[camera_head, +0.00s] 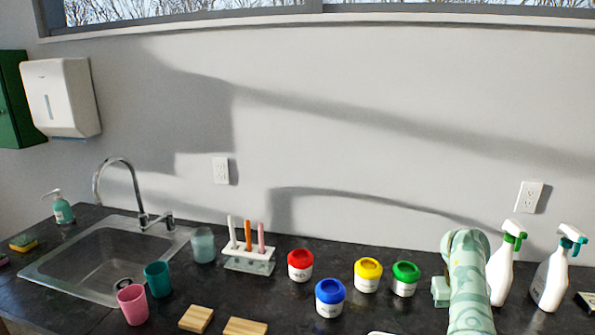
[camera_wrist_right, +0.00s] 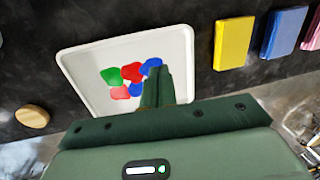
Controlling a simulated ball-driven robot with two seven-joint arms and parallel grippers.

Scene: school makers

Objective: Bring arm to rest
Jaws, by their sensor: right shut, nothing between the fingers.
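My right arm (camera_head: 468,285) comes up from the bottom right in the head view, in front of the spray bottles. My right gripper (camera_wrist_right: 157,80) shows in the right wrist view with its dark green fingers together and nothing between them. The fingers appear over a white tray (camera_wrist_right: 78,62) with red, green and blue patches (camera_wrist_right: 131,72) on it. I cannot tell how high above the tray they are. My left gripper is not in view.
Paint jars in red (camera_head: 300,266), blue (camera_head: 330,300), yellow (camera_head: 367,276) and green (camera_head: 405,280) stand left of my arm. Spray bottles (camera_head: 550,275) stand right of it. A yellow block (camera_wrist_right: 233,43) lies beside the tray. A sink (camera_head: 100,262) is at the left.

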